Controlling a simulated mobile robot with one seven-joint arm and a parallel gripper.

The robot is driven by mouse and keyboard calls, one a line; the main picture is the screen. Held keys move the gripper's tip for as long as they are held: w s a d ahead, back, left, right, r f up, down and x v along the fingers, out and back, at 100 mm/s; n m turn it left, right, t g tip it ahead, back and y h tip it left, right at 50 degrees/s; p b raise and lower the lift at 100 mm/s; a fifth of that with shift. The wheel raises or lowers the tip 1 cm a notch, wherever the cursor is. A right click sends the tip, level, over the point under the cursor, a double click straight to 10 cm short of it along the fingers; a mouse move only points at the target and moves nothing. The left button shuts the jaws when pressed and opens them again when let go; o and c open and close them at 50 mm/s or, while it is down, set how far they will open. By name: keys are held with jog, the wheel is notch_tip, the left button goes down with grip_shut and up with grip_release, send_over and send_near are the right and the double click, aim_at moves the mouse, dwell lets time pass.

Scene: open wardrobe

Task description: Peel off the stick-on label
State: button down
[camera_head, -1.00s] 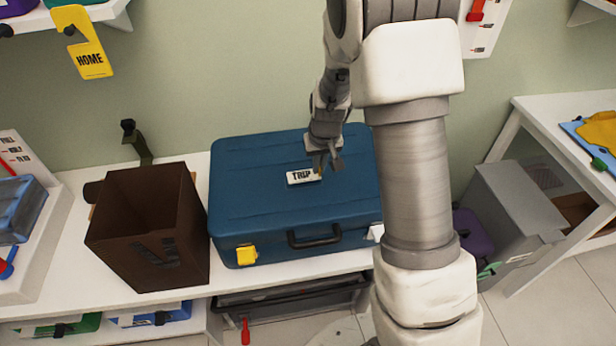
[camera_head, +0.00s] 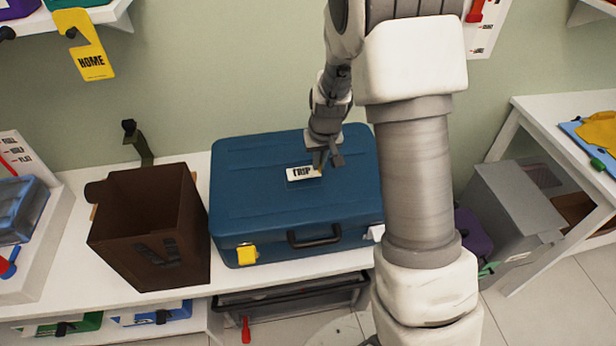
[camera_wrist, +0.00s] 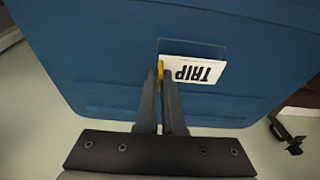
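The blue suitcase (camera_head: 270,205) lies flat and closed on the white bench. The white label reading TRIP (camera_head: 303,173) is over its lid, beside the gripper. In the wrist view the label (camera_wrist: 205,71) sits offset from a thin-edged dark rectangle (camera_wrist: 192,47) on the lid, so it no longer lines up with that patch. A small yellow tab (camera_wrist: 160,72) at the label's edge is between the fingertips. My gripper (camera_head: 322,168) points down at the label's right end; in the wrist view its fingers (camera_wrist: 162,78) are close together on the tab. The gap between label and lid is hard to judge.
A brown open box (camera_head: 150,235) stands left of the suitcase. A yellow HOME tag (camera_head: 88,58) hangs from the upper left shelf. A grey box (camera_head: 515,210) is at right, under a white table (camera_head: 535,115).

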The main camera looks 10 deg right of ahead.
jog(key=shift+w+p+v, duration=0.25)
jog(key=shift+p+v, duration=0.4)
jog(key=shift+v, duration=0.4)
jog(key=shift+w+p+v, duration=0.25)
jog(key=shift+p+v, duration=0.4)
jog(key=shift+v, duration=0.45)
jog(key=shift+r, duration=0.1)
